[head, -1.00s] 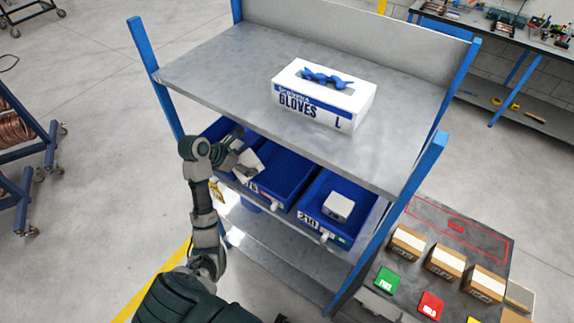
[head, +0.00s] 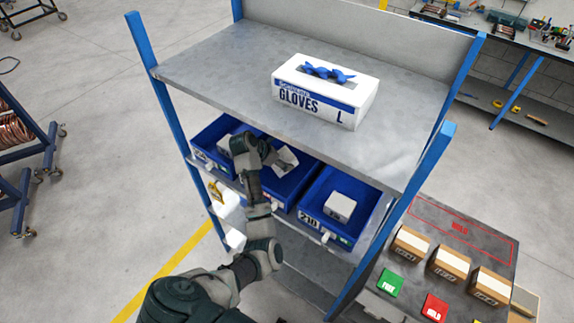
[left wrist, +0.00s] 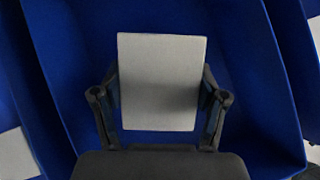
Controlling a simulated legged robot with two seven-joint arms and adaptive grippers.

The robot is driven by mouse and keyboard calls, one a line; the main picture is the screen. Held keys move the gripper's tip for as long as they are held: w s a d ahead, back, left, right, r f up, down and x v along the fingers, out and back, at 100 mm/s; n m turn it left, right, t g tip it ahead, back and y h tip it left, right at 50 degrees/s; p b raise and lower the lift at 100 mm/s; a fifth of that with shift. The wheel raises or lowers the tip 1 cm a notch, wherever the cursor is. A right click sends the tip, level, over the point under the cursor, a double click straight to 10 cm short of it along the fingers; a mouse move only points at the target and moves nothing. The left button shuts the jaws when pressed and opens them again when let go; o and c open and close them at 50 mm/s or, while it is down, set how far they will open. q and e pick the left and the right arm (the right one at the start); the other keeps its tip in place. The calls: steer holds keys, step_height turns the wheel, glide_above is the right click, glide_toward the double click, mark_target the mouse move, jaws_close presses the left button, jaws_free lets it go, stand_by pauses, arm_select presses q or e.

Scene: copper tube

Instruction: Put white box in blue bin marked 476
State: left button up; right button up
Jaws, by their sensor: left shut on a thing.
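My left gripper (head: 272,155) is shut on a white box (head: 287,160). It holds the tilted box over the middle blue bin (head: 310,172) of the shelf rack. In the left wrist view the box (left wrist: 162,82) sits between both fingers, with blue bin walls around it. I cannot tell whether the box touches the bin floor. My arm covers the front of the middle bin, so its label is hidden. The right blue bin (head: 322,207) is marked 210 and holds a white box (head: 340,206). The left blue bin (head: 207,138) also holds a white box (head: 224,145). My right gripper is not in view.
The grey top shelf (head: 215,75) overhangs the backs of the bins and carries a glove box (head: 325,92). A blue rack post (head: 405,200) stands right of the bins. A side table with brown boxes (head: 448,263) stands at lower right.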

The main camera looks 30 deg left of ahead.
arm_select(q)
steer(key=f, duration=0.3)
steer(key=shift+w+d, duration=0.2)
steer(key=shift+w, duration=0.15)
steer(key=shift+w+d+r+g+y+p, duration=0.1)
steer(key=shift+w+r+g+y+p, duration=0.2)
steer(key=shift+g+p, duration=0.2)
steer(key=shift+w+d+r+g+y+p, duration=0.1)
steer(key=shift+r+g+y+p, duration=0.1)
steer(key=shift+r+g+p, duration=0.2)
steer(key=shift+c, duration=0.7)
steer(key=shift+w+d+f+g+p, duration=0.1)
steer(key=shift+w+g+p, duration=0.1)
steer(key=shift+g+p, duration=0.25)
step_height(320, 180, down, 2)
steer(key=shift+d+f+g+y, duration=0.1)
steer(key=shift+g+y, duration=0.15)
steer(key=shift+y, duration=0.05)
steer(key=o, duration=1.5)
steer(key=shift+f, duration=0.1)
steer(key=shift+o, duration=0.2)
